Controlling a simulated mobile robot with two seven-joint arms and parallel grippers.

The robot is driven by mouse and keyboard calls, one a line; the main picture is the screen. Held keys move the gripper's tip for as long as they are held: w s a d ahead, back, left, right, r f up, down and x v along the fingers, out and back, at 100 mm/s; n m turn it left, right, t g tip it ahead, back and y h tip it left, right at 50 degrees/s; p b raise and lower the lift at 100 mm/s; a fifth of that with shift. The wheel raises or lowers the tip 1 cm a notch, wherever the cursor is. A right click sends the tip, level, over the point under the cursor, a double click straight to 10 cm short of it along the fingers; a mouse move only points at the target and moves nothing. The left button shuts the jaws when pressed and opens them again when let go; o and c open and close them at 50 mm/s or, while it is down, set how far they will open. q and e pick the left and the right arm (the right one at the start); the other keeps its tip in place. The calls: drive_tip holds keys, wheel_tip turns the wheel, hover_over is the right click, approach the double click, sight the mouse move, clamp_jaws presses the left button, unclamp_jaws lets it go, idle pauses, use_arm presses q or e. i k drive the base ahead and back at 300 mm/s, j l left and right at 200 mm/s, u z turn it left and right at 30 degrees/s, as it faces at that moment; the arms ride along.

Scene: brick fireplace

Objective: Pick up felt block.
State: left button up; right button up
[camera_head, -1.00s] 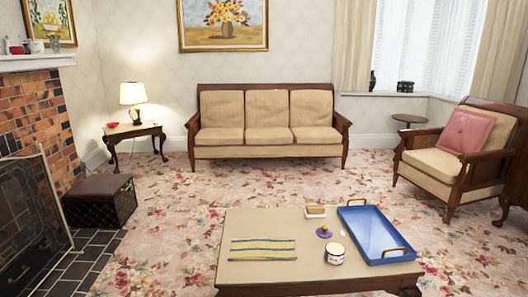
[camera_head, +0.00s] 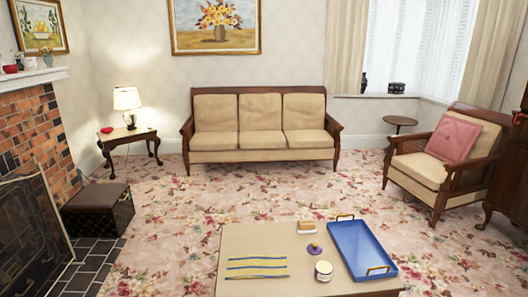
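A small block with a pale top and a brown-orange lower part (camera_head: 307,227) lies near the far edge of the coffee table (camera_head: 230,243). It looks like the felt block, though it is too small to be sure. It lies just left of the blue tray (camera_head: 362,250), apart from it. Neither of my grippers is in the head view.
A purple knobbed object (camera_head: 314,250), a white jar (camera_head: 324,271) and a striped cloth (camera_head: 257,267) share the tabletop. A sofa (camera_head: 262,130), armchair (camera_head: 440,165), side table (camera_head: 130,140) and dark box (camera_head: 97,210) stand around open carpet.

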sight(308, 227)
drive_tip(key=i+j+u, duration=0.7)
drive_tip(key=i+j, duration=0.2)
drive_tip(key=i+j+u, duration=0.35)
drive_tip(key=i, duration=0.15)
drive_tip(key=i+z, duration=0.1)
drive_tip(key=i, duration=0.45)
drive_tip(key=i+j+z, duration=0.15)
drive_tip(key=i, duration=0.45)
drive_tip(key=i+z, duration=0.3)
drive_tip(key=i, duration=0.25)
drive_tip(key=i+z, duration=0.25)
drive_tip(key=i, duration=0.3)
drive_tip(key=i+z, duration=0.3)
drive_tip(key=i, duration=0.25)
drive_tip(key=i+j+z, duration=0.1)
drive_tip(key=i+z, duration=0.15)
drive_tip(key=i, duration=0.3)
drive_tip(key=i+z, duration=0.4)
drive_tip(key=i+j+z, duration=0.1)
drive_tip(key=i+z, duration=0.3)
drive_tip(key=i, duration=0.2)
